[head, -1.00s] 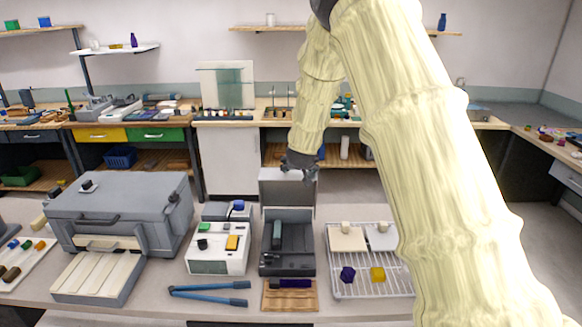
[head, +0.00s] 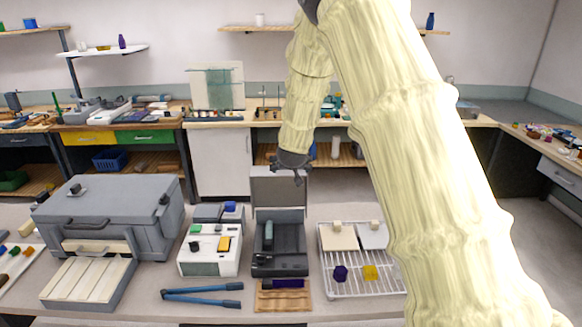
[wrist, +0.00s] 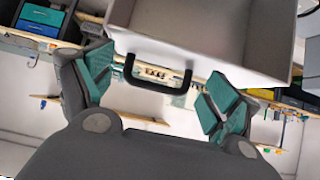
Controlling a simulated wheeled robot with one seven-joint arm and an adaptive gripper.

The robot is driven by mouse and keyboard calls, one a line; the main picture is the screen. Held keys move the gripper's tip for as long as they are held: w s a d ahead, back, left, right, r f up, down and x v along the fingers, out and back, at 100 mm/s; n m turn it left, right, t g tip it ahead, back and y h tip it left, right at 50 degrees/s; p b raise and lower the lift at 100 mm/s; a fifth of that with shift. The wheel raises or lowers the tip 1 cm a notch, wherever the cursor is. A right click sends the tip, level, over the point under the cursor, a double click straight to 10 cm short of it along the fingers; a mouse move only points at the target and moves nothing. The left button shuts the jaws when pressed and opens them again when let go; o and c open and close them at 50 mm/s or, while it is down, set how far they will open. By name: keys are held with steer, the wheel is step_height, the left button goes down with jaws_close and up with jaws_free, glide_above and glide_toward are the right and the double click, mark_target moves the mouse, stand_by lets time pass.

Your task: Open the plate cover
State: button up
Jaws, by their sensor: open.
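The plate cover (head: 279,191) is a grey panel standing upright at the back of a dark grey device (head: 279,258) on the bench. In the wrist view the cover (wrist: 210,38) looks like a shallow hollow box, with a black U-shaped handle (wrist: 158,84) at its edge. My gripper (head: 297,178) is at the top of the raised cover. In the wrist view my gripper (wrist: 160,90) is open, its teal-padded fingers spread on either side of the handle, with visible gaps. The device's inside is exposed, with a dark grey-green upright piece (head: 268,234) in it.
A white device with coloured buttons (head: 210,250) stands close left of the dark one, and a large grey case (head: 110,215) farther left. A wire rack (head: 361,287) is at right, partly behind my arm. Blue-handled tongs (head: 202,295) and a wooden block (head: 284,301) lie in front.

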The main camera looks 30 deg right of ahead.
steer(key=v, duration=1.1)
steer(key=shift+d+f, duration=0.1)
